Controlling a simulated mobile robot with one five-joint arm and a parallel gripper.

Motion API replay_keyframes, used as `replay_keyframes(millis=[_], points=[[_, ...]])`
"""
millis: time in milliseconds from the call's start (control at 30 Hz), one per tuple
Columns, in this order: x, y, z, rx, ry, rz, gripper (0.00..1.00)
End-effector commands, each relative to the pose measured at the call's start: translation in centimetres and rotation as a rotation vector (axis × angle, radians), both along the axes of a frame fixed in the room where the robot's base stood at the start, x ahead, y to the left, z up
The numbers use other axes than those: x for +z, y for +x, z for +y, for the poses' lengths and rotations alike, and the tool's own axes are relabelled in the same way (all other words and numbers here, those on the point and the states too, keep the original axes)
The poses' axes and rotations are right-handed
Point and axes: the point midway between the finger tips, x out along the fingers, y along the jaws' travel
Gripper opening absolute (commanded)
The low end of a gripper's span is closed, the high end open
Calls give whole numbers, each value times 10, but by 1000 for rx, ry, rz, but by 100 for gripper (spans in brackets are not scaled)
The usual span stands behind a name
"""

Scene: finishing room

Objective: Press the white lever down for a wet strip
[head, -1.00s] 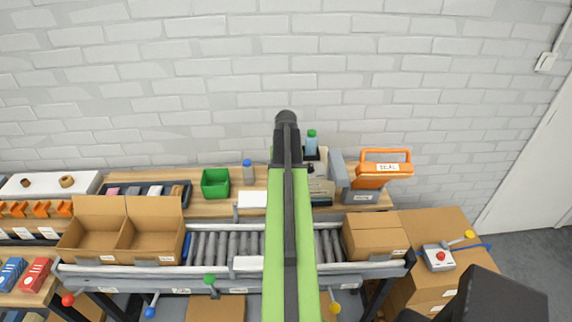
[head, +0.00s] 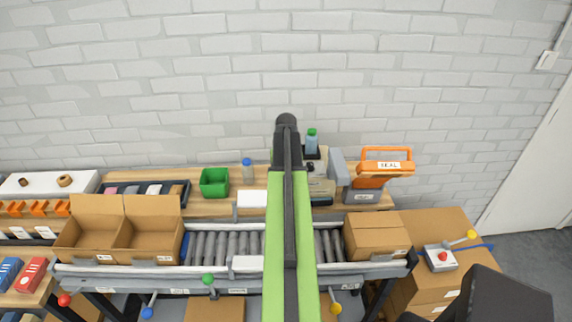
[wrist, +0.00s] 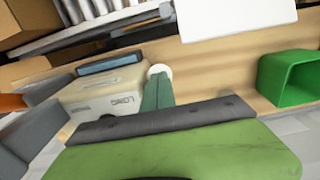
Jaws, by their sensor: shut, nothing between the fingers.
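The wet-strip machine is a pale beige box (wrist: 104,92) marked "LONG", with a blue piece on its edge. In the head view the machine (head: 322,188) is partly hidden behind my arm. My gripper (wrist: 157,90) appears as a narrow green shape, shut and empty, beside the machine's right side in the wrist view. A round white end, which may be the white lever (wrist: 159,70), shows right at its tip. I cannot tell whether they touch. The rest of the lever is hidden, and the head view does not show the gripper clearly.
A green bin (head: 214,182) and a blue-capped bottle (head: 248,173) stand left of my arm. A green-capped bottle (head: 311,144) stands behind the machine, and an orange sealer (head: 386,168) right of it. A roller conveyor (head: 222,246) with cartons runs in front.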

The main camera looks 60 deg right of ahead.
Motion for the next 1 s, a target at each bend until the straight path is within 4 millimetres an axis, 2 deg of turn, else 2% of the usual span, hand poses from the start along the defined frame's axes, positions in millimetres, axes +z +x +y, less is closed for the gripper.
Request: replay_keyframes(millis=[367, 633, 867, 1000], points=[[-2, 0, 0, 0, 1, 1, 0], [-11, 0, 1, 0, 1, 1, 0], [-8, 0, 1, 0, 1, 1, 0], [1, 1, -1, 0, 0, 0, 0]])
